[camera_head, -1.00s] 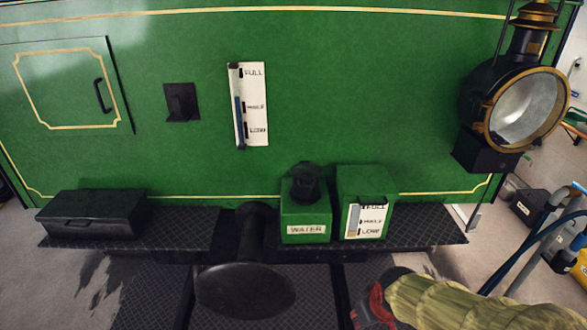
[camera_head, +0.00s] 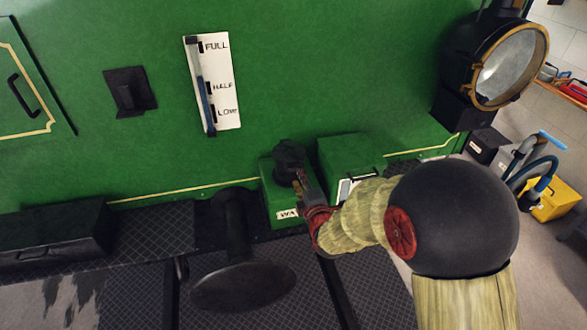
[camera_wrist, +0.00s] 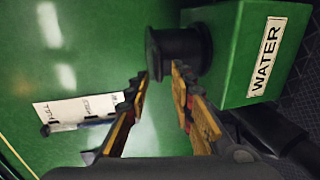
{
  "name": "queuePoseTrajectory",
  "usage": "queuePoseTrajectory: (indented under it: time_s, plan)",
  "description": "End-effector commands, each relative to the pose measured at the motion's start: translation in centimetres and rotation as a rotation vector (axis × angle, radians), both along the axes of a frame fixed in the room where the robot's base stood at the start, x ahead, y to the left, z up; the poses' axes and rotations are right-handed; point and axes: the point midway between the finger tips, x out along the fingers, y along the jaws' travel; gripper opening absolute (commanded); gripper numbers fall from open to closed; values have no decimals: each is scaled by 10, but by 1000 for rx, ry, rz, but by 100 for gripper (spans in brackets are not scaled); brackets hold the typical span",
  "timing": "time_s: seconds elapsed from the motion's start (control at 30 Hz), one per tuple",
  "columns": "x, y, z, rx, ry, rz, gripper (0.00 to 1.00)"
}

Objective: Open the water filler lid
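The black water filler lid (camera_head: 289,160) sits on top of the green box labelled WATER (camera_head: 273,197) on the running board; it looks closed. In the wrist view the round black lid (camera_wrist: 180,52) stands out from the green WATER box (camera_wrist: 232,58). My gripper (camera_head: 299,180) is at the front right of the lid in the head view and hides part of the box and its label. In the wrist view my gripper (camera_wrist: 160,72) has its two fingers apart, with the lid's edge just beyond and between the tips. I cannot tell whether they touch it.
A second green box (camera_head: 345,155) with a level gauge stands just right, partly behind my arm. A black buffer (camera_head: 243,287) juts out in front. A black toolbox (camera_head: 52,232) is at left, a large lamp (camera_head: 510,75) at right. A level gauge (camera_head: 213,85) is on the green wall.

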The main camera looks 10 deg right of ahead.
Motion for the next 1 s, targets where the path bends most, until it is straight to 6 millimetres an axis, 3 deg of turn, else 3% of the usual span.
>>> queuePoseTrajectory:
  time_s: [0.5, 0.87, 1.0]
  plan:
    - [64, 0, -15, 4, 2, -1, 24]
    - [69, 0, -16, 4, 1, -1, 24]
    - [69, 0, -16, 4, 1, -1, 17]
